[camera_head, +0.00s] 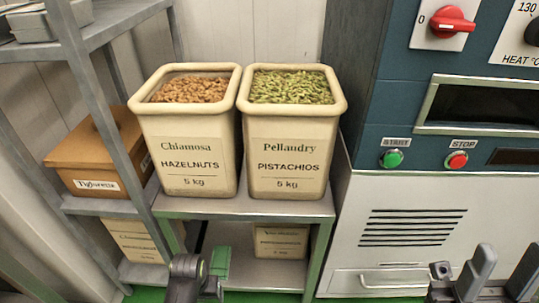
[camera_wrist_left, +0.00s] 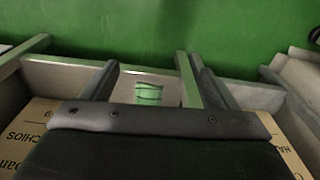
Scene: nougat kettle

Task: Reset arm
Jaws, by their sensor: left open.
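My left gripper (camera_head: 203,264) is low in the head view, in front of the steel stand below the hazelnut and pistachio bins. In the left wrist view its two dark fingers stand apart with a gap between them (camera_wrist_left: 148,66), and I see nothing gripped. A small green shape (camera_wrist_left: 148,93) shows between the fingers, and I cannot tell what it is. My right gripper (camera_head: 507,272) is at the bottom right of the head view, in front of the machine's lower panel. Its two grey fingers are apart and it looks empty.
The hazelnut bin (camera_head: 187,145) and pistachio bin (camera_head: 288,150) stand side by side on the steel stand (camera_head: 255,208). A brown box (camera_head: 95,150) sits on the left shelf. The machine has a green start button (camera_head: 391,158) and a red stop button (camera_head: 456,160). The floor is green (camera_wrist_left: 130,30).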

